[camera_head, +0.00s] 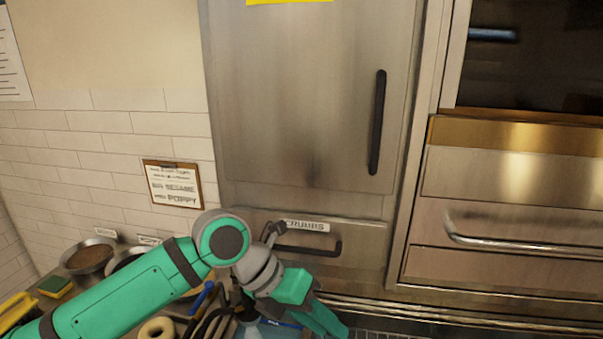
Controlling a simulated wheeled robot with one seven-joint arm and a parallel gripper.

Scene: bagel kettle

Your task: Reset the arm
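My green and grey arm reaches in from the lower left of the head view, over the counter. Its wrist is bent, and my gripper (322,318) points down and to the right in front of the steel cabinet, near the bottom edge of the picture. The fingers look close together, but I cannot tell whether they are open or shut. I see nothing clearly held between them.
A steel cabinet door (310,90) and a labelled drawer (350,262) with dark handles stand behind my gripper. A bowl (87,257), a sponge (56,286) and a bagel (157,328) lie around my arm. A rail handle (520,240) juts out at right.

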